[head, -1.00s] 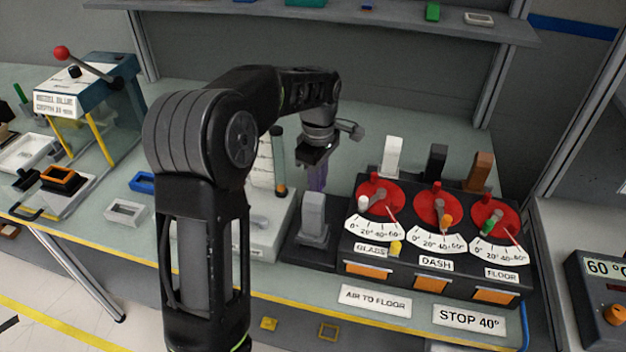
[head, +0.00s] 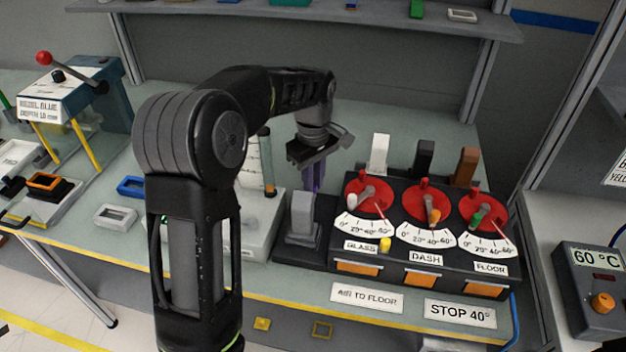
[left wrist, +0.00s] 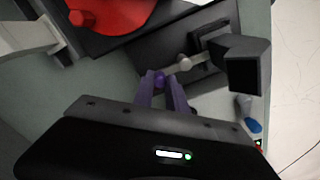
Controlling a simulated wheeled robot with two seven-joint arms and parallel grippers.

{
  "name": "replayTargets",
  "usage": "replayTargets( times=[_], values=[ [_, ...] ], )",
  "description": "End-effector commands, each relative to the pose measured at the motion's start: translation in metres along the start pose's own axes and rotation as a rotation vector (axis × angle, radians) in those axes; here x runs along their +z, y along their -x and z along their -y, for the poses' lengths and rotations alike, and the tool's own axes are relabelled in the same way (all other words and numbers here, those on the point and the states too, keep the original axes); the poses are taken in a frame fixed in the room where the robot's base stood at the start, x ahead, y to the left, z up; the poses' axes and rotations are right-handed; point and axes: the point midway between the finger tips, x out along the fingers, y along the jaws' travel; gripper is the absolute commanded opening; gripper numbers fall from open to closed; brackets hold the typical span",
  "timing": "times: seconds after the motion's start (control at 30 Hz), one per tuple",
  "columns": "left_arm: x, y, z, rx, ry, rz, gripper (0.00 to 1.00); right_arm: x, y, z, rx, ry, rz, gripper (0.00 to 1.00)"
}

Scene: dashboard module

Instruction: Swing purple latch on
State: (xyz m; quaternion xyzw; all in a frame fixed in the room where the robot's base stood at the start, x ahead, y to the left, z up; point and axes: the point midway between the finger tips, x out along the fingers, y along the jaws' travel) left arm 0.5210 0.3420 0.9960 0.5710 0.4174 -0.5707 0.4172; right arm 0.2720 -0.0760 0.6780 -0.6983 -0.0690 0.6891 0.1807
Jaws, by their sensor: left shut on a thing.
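My left gripper (head: 314,188) points down behind the grey upright block (head: 302,214) on the black base, left of the dial box. In the left wrist view its two purple fingers (left wrist: 163,98) are closed around a small purple knob (left wrist: 160,80), which I take as the purple latch. A pale rod with a grey ball (left wrist: 184,66) lies just beyond the fingertips, leading toward a black block (left wrist: 245,65). The fingers hide part of the latch, and in the head view it cannot be told apart from the purple fingers. My right gripper is not in view.
The dial box (head: 420,240) with three red dials stands close to the right of my gripper. White, black and brown uprights stand behind it. A grey unit with a clear tube (head: 267,165) stands to the left. The bench behind is clear.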

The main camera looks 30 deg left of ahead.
Motion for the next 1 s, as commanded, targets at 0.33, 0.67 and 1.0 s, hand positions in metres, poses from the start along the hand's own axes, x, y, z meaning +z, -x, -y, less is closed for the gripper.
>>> replayTargets(
  times=[0.33, 0.67, 1.0],
  values=[
    [0.001, 0.0, 0.0, 0.0, 0.0, 0.0, 0.39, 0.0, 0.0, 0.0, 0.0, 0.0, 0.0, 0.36],
    [0.0, 0.003, 0.0, 0.001, 0.001, 0.0, 0.39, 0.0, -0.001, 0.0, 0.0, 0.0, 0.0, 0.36],
    [0.0, 0.05, -0.001, 0.005, 0.001, -0.001, 0.39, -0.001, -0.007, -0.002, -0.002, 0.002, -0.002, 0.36]
  ],
)
